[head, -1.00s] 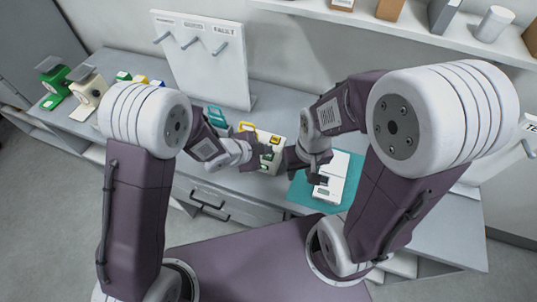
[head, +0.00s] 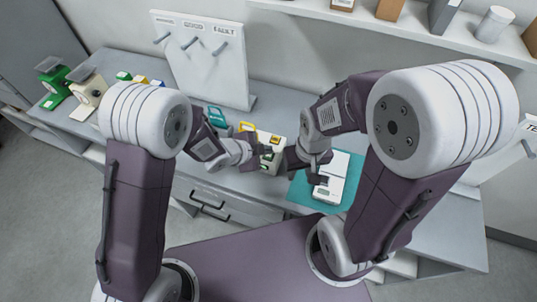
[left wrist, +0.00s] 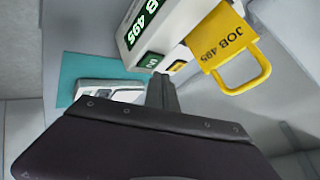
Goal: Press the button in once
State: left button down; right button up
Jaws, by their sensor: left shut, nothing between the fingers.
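A white box (head: 277,150) with green labels stands on the table in the middle of the head view. In the left wrist view the box (left wrist: 148,28) shows green panels, one reading JOB 495, and small coloured parts low on its face. Which part is the button I cannot tell. My left gripper (head: 262,149) is shut and empty, right in front of the box; in the left wrist view its fingers (left wrist: 161,88) point at the box's lower part. Contact cannot be made out. My right gripper (head: 318,179) is over the white scale; its finger gap is unclear.
The white scale (head: 329,188) sits on a teal mat (head: 300,190) right of the box. A yellow padlock-shaped JOB 495 tag (left wrist: 230,45) is close beside the box. A white hook board (head: 203,62) stands behind.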

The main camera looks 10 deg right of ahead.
aim_at(266, 157)
pick_arm(q)
jog(key=shift+f, duration=0.1)
jog(key=shift+f+b, duration=0.3)
jog(key=shift+b, duration=0.15)
jog(key=shift+f+b, duration=0.4)
dwell(0.5)
jog(key=shift+r+p, duration=0.7)
jog(key=shift+r, duration=0.1)
notch_tip(266, 157, up, 5)
jog(key=p, duration=0.4)
jog(key=shift+r+p, duration=0.1)
jog(key=shift+p, duration=0.2)
dwell(0.5)
